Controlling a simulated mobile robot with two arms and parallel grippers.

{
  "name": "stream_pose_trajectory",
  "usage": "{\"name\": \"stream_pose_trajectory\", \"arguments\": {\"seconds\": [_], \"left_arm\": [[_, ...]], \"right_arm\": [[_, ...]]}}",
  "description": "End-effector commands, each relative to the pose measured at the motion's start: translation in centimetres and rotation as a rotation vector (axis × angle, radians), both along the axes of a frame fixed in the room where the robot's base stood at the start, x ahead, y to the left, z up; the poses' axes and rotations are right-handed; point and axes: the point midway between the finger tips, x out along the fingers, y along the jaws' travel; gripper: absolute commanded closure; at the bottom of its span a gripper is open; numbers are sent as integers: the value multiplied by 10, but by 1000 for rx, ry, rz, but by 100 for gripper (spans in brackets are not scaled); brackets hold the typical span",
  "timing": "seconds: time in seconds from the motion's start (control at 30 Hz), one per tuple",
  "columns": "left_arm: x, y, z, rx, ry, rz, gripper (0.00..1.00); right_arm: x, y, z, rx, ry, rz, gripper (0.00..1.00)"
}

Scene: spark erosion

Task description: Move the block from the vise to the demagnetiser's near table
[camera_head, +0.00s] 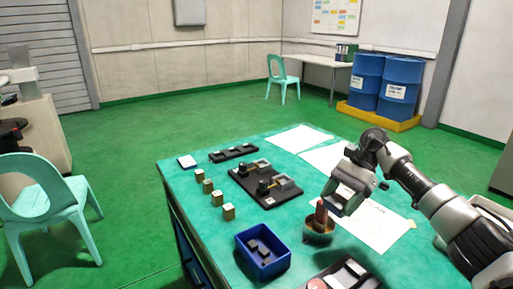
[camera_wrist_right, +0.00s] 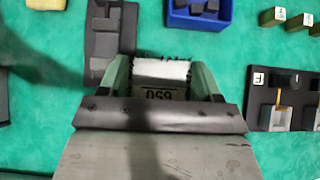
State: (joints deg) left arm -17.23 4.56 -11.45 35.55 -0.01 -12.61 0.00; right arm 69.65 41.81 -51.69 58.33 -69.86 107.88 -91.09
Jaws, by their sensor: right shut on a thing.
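My right gripper (camera_head: 328,214) is low over the right part of the green table, beside a small brown round pot-like thing (camera_head: 319,238). In the right wrist view, its two grey-green fingers (camera_wrist_right: 162,82) are shut on a block (camera_wrist_right: 160,70). The block has a white upper part with dark ragged edges and a dark face with a number. Its lower part is hidden behind the gripper body. A black fixture (camera_head: 265,186) with grey and dark parts stands mid-table and also shows in the right wrist view (camera_wrist_right: 288,112). I cannot tell whether it is the vise. My left gripper is not in view.
A blue bin (camera_head: 241,248) with dark pieces stands near the front. A black tray (camera_head: 318,270) with light and dark parts is to its right. Several brass blocks (camera_head: 228,212) line the table's left side. White papers (camera_head: 297,138) lie at the back and right. A chair (camera_head: 47,200) stands left.

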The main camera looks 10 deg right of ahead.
Motion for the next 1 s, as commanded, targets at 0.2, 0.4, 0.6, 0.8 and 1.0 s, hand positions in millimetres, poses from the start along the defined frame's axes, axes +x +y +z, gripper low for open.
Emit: {"name": "stream_pose_trajectory", "arguments": {"seconds": [0.2,0.4,0.6,0.8,1.0], "left_arm": [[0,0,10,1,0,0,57],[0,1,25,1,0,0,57],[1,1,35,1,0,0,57],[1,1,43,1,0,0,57],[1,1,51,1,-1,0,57]], "right_arm": [[-6,11,0,3,-3,-134,84],[-15,30,3,3,-6,-482,84],[-19,45,14,2,-11,-844,84],[-22,58,28,4,-12,-1136,84],[-27,72,46,6,-12,-1399,84]]}}
